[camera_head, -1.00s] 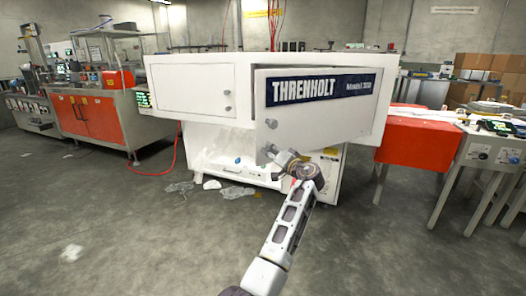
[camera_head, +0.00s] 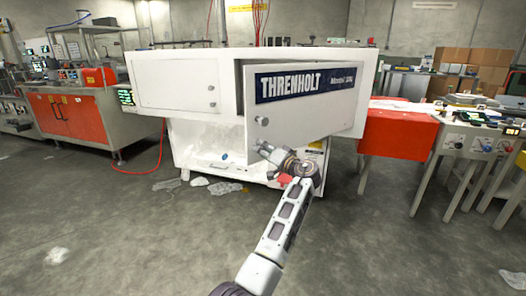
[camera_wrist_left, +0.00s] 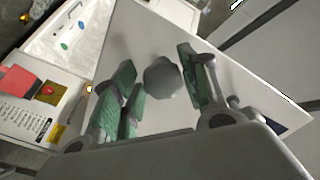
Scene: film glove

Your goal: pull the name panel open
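The name panel (camera_head: 306,115) is a white door with a dark THRENHOLT strip, on the right of the white cabinet (camera_head: 150,119). It stands ajar, its left edge out from the cabinet. A round knob (camera_head: 262,121) sits near that edge. My left gripper (camera_head: 266,150) is at the panel's lower left corner. In the left wrist view, a grey knob (camera_wrist_left: 162,78) lies between the green-padded fingers of this gripper (camera_wrist_left: 160,92). The fingers are apart; whether they touch the knob is unclear. My right gripper is not in view.
An orange-fronted bench (camera_head: 398,134) stands close to the right of the cabinet. Crumpled clear film (camera_head: 225,187) lies on the floor under it. A red hose (camera_head: 152,168) runs to the left.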

